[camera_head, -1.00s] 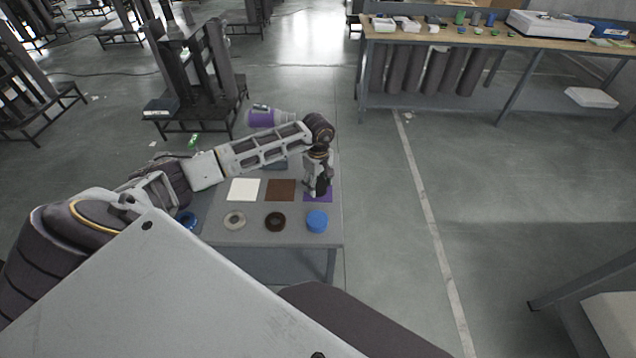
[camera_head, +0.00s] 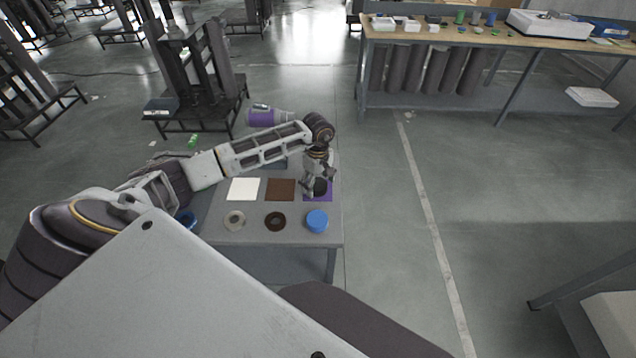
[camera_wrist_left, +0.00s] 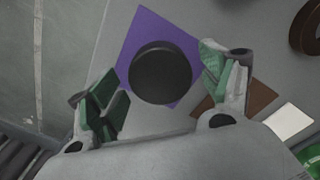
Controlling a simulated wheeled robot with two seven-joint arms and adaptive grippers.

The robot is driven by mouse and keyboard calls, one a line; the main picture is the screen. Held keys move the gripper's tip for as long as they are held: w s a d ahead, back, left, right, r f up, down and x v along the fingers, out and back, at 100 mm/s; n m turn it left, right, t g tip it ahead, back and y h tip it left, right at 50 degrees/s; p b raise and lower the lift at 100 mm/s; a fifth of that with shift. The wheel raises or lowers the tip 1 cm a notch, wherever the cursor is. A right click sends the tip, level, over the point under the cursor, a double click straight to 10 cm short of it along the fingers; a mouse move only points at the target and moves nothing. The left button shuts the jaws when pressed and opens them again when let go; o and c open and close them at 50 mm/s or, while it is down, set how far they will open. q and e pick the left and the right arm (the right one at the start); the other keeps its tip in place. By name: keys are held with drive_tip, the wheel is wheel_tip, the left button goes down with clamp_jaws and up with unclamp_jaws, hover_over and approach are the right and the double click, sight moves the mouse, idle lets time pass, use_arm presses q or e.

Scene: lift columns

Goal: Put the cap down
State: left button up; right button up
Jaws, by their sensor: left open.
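A round black cap (camera_wrist_left: 160,74) rests on the purple square (camera_wrist_left: 143,33) in the left wrist view. In the head view the cap (camera_head: 319,186) shows partly on the purple square (camera_head: 326,197), below my gripper. My left gripper (camera_head: 318,181) is open, its fingers apart above the cap. In the left wrist view the green-padded fingers (camera_wrist_left: 160,88) stand to either side of the cap, with gaps showing. My right gripper is not in view.
Open floor lies to the right.

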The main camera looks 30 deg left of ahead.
sight(318, 184)
use_arm(q)
drive_tip(key=shift+r, duration=0.75)
wheel_tip(318, 184, up, 6)
drive_tip(key=shift+f+b, duration=0.1)
drive_tip(key=shift+b, duration=0.5)
wheel_tip(318, 184, up, 5)
drive_tip(key=shift+f+b, duration=0.1)
drive_tip(key=shift+b, duration=0.2)
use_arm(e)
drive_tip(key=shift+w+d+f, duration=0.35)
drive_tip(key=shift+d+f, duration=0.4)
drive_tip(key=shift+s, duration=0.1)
